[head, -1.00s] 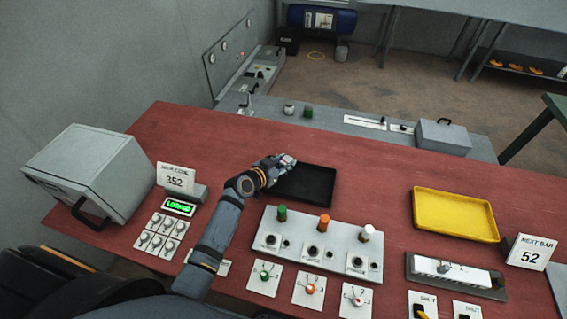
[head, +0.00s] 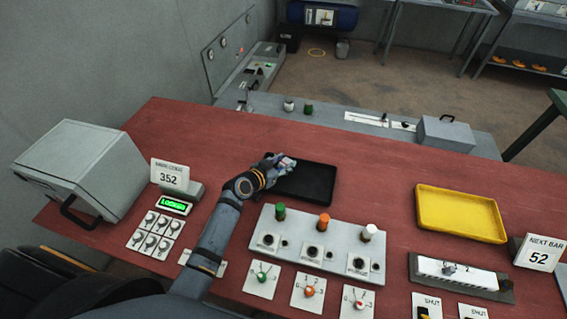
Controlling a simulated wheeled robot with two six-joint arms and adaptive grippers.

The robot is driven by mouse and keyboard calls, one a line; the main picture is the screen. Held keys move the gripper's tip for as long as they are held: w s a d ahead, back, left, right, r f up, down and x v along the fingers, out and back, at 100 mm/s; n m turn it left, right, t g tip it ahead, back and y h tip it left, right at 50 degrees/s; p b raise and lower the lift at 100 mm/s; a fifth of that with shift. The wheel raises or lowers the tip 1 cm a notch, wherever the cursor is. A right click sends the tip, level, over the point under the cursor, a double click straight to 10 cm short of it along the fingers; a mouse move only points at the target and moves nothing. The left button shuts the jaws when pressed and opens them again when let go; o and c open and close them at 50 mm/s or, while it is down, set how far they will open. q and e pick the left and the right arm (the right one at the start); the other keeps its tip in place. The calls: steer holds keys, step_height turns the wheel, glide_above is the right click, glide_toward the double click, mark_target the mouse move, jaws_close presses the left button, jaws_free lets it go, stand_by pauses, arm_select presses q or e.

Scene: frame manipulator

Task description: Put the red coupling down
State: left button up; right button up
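My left gripper (head: 279,164) is at the back left corner of a black tray (head: 318,184) on the red table. It is small in the head view and seen from behind, so I cannot tell whether its fingers are open or shut. I cannot make out a red coupling; if one is at the fingers, the gripper hides it. My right gripper is not in view.
A grey panel (head: 300,243) with green, orange and white-topped pieces stands in front of the black tray. A yellow tray (head: 460,214) lies to the right. A grey box (head: 80,170) marked 352 nearby stands left. Red tabletop (head: 375,180) between the trays is clear.

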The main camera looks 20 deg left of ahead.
arm_select(q)
steer(key=shift+o, duration=0.8)
steer(key=shift+s+f, duration=0.3)
steer(key=shift+f, duration=0.4)
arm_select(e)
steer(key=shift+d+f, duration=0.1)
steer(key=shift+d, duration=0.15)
arm_select(q)
steer(key=shift+r+p, duration=0.2)
steer(key=shift+p, duration=0.1)
steer(key=shift+w+r+p, duration=0.15)
steer(key=shift+r+p, duration=0.45)
steer(key=shift+p, duration=0.1)
steer(key=shift+s+a+f+b, duration=0.2)
steer(key=shift+s+a+b, duration=0.15)
steer(key=shift+s, duration=0.2)
steer(key=v, duration=1)
steer(key=shift+w+r, duration=0.2)
steer(key=shift+r, duration=0.15)
steer(key=shift+s+r, duration=0.25)
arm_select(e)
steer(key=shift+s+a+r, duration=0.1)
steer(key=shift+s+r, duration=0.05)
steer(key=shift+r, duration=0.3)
